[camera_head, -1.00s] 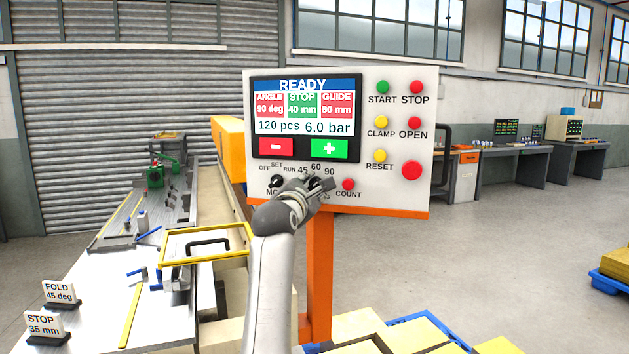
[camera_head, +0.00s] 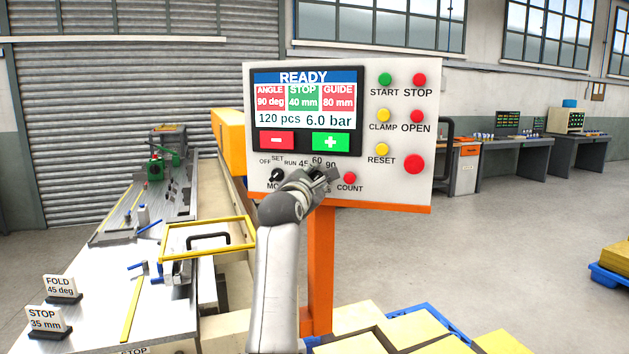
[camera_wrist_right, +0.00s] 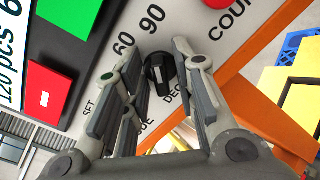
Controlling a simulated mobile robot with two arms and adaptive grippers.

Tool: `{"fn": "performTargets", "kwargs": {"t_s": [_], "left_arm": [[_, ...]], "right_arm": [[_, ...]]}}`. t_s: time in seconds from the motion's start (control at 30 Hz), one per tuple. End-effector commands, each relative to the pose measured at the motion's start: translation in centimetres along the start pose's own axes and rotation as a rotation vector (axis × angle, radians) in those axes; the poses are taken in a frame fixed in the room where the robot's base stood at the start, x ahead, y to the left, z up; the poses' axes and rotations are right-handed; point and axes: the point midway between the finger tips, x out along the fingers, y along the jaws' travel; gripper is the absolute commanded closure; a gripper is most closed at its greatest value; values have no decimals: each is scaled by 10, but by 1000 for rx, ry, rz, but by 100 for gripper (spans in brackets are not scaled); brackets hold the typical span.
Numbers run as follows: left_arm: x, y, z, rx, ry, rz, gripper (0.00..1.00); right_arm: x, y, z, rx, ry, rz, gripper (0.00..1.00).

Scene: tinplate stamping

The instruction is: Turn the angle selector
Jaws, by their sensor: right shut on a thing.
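The angle selector (camera_wrist_right: 160,72) is a black round knob with a pale marker line, seen in the right wrist view near the printed 60 and 90. My right gripper (camera_wrist_right: 164,54) has one finger on each side of it and is shut on it. In the head view my right gripper (camera_head: 324,181) covers the selector at the lower edge of the control panel (camera_head: 400,190). The panel's screen (camera_head: 307,106) reads READY, ANGLE 90 deg on red, STOP 40 mm on green and GUIDE 80 mm on red. My left gripper is not in view.
The black mode knob (camera_head: 277,176) is left of my right gripper and the red COUNT button (camera_head: 350,178) close on its right. A sign (camera_head: 61,287) reads FOLD 45 deg; another (camera_head: 43,319) reads STOP 35 mm. An orange post (camera_head: 320,270) carries the panel.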

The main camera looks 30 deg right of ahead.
Motion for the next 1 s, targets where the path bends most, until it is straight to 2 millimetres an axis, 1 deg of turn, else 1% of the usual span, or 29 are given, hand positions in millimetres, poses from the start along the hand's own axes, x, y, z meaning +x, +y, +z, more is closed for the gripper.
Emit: {"fn": "performTargets", "kwargs": {"t_s": [0.13,0.37,0.67,1.0], "left_arm": [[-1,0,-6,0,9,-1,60],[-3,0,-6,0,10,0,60],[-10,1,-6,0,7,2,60],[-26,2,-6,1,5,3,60]], "right_arm": [[0,0,0,-55,0,0,98],[0,1,0,-221,0,0,98],[0,2,0,-507,1,0,98],[0,3,1,-830,1,-1,98]]}}
